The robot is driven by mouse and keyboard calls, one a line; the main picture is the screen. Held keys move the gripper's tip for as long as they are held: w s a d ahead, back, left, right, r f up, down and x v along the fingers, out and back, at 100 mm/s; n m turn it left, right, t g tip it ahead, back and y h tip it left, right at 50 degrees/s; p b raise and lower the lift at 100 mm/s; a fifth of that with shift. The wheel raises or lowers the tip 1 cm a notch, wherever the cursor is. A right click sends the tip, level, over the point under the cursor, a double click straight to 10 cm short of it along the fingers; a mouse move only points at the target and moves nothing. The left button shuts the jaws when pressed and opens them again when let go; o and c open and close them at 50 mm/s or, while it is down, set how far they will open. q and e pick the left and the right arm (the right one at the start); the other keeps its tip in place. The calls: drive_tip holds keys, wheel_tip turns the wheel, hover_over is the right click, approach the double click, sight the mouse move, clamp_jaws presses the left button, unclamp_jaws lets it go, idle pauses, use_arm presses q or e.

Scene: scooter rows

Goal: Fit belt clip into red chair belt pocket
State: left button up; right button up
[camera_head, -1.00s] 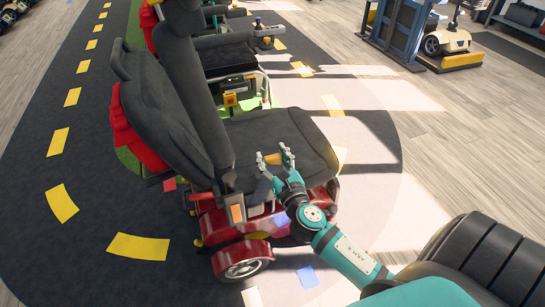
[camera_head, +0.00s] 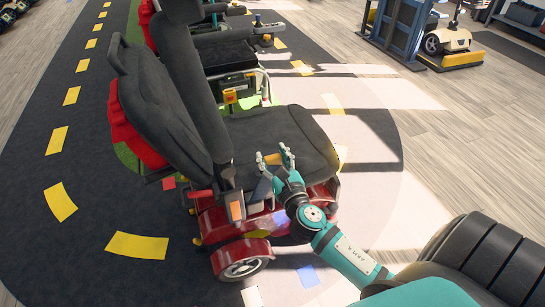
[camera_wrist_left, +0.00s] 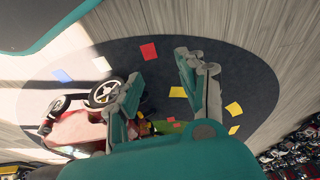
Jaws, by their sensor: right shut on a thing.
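The red chair (camera_head: 240,222) is a mobility scooter with a dark seat and backrest, left of centre in the head view. My left gripper (camera_wrist_left: 158,68) is open and empty in the left wrist view, near the red chair (camera_wrist_left: 75,130). It is outside the head view.
Another scooter (camera_head: 228,55) stands behind the red chair. A blue rack (camera_head: 398,30) and a beige scooter (camera_head: 447,40) are at the upper right. Yellow floor markings (camera_head: 137,246) lie on the dark lane. The wooden floor at right is largely clear.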

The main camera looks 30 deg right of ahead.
use_arm(q)
drive_tip(key=shift+r, duration=0.1)
drive_tip(key=shift+f+p, duration=0.65)
drive_tip(key=shift+f, duration=1.65)
use_arm(e)
drive_tip(key=shift+f, duration=0.1)
use_arm(q)
drive_tip(key=shift+s+f, duration=0.15)
drive_tip(key=shift+f, duration=0.2)
drive_tip(key=shift+w, duration=0.25)
drive_tip(key=shift+f, duration=0.35)
drive_tip(key=shift+s, duration=0.1)
